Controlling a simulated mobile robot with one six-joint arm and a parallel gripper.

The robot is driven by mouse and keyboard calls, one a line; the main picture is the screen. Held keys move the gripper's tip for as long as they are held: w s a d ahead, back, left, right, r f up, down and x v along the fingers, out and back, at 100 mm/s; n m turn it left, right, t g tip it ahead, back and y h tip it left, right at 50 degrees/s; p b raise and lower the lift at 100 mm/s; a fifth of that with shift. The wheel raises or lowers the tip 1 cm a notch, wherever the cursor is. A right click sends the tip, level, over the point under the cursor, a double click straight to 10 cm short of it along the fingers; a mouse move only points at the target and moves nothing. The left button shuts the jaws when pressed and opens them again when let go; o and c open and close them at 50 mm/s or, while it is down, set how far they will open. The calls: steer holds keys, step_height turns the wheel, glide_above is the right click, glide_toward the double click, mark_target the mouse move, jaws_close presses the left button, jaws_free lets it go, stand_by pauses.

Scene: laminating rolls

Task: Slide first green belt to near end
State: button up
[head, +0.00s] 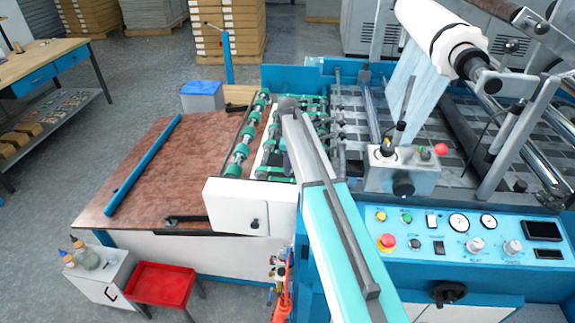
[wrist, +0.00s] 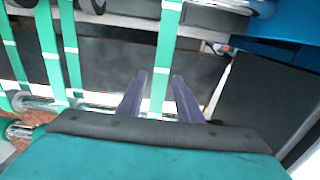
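Several flat green belts run side by side in the wrist view. One green belt (wrist: 167,45) passes between the two dark fingers of my gripper (wrist: 159,77). The fingers are apart, with a gap on each side of this belt. I cannot tell whether they reach down around it or are above it. More green belts (wrist: 70,45) lie to the left. In the head view the belts (head: 312,101) cross the machine's feed section; my arm hides part of them and my fingers. I cannot tell which belt is the first.
Green rollers on a shaft (head: 242,150) and a white end box (head: 240,205) stand left of the belts. The control box (head: 400,170) with a red knob is close to the right of my arm. A brown table (head: 160,170) lies left.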

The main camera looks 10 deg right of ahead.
jaws_close()
steer(key=s+a, duration=0.3)
steer(key=s, duration=0.6)
steer(key=shift+b, duration=0.4)
steer(key=shift+o, duration=1.3)
jaws_free()
steer(key=shift+r, duration=0.1)
step_height(320, 180, up, 14)
steer(key=b, duration=0.3)
steer(key=shift+f, duration=0.2)
